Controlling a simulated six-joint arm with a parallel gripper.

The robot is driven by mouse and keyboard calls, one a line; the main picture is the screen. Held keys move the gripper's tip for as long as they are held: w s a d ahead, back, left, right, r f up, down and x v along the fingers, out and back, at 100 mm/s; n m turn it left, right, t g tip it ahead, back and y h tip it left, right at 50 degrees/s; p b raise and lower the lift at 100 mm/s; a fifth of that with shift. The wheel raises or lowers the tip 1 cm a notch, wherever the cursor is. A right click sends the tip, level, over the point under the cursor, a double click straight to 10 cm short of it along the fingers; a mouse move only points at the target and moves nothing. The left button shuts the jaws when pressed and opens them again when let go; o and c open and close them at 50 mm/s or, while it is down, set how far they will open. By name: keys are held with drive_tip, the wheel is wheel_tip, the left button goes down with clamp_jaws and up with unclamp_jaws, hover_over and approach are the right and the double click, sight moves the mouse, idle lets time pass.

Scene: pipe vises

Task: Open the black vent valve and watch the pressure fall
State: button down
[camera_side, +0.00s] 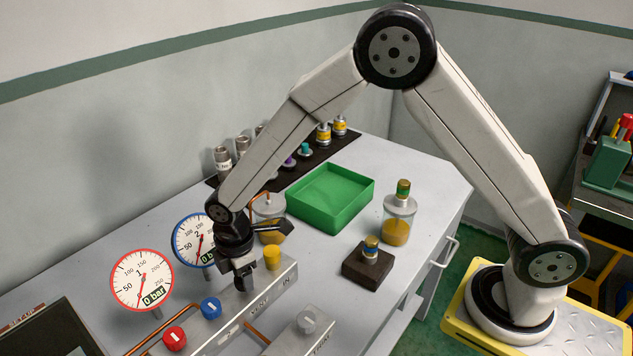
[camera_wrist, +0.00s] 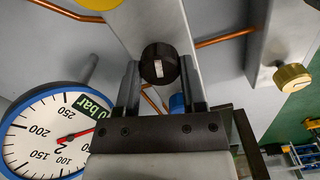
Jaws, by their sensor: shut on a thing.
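In the wrist view the black vent knob (camera_wrist: 153,57) with a white mark sits on a grey block, between the two fingers of my gripper (camera_wrist: 160,72), which is shut on it. In the side view my gripper (camera_side: 243,282) reaches down onto the grey valve block and hides the black knob. The blue-rimmed gauge 2 (camera_side: 188,228) stands behind it, partly covered by my wrist; in the wrist view this gauge (camera_wrist: 25,118) has a red needle and a readout ending in "0 bar". The red-rimmed gauge 1 (camera_side: 130,265) reads 0 bar.
Red (camera_side: 175,337), blue (camera_side: 210,307) and yellow (camera_side: 272,258) knobs stand close around my gripper. Copper pipes (camera_side: 258,332) run by the block. A dark fittings rack lies behind.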

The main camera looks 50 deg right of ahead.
drive_tip(key=shift+n, duration=0.8)
drive_tip(key=shift+c, duration=0.9)
unclamp_jaws()
drive_tip(key=shift+r, duration=0.15)
drive_tip(key=shift+r, duration=3.8)
